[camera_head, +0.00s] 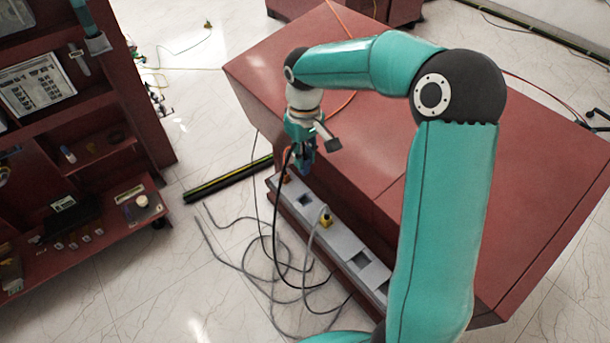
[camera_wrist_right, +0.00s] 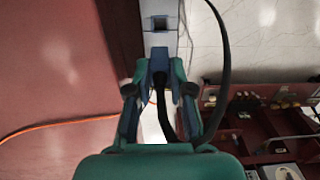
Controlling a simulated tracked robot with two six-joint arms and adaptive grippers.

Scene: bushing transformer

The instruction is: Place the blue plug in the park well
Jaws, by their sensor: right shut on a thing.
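My right gripper (camera_head: 304,160) is shut on the blue plug (camera_head: 306,168) at the far left end of the grey strip. The right wrist view also shows the blue plug (camera_wrist_right: 159,62) between the fingers (camera_wrist_right: 160,85), with its black cable (camera_wrist_right: 222,60) looping off to the right. The grey strip (camera_head: 338,237) runs along the side of the red cabinet and has several square wells. One empty square well (camera_wrist_right: 160,22) lies just beyond the plug in the wrist view. I cannot tell which well is the park well, or whether the plug touches the strip. My left gripper is not in view.
A yellow plug (camera_head: 326,219) with a grey cable sits in the strip. The red cabinet (camera_head: 400,170) fills the right side. Loose grey cables (camera_head: 285,270) lie on the floor.

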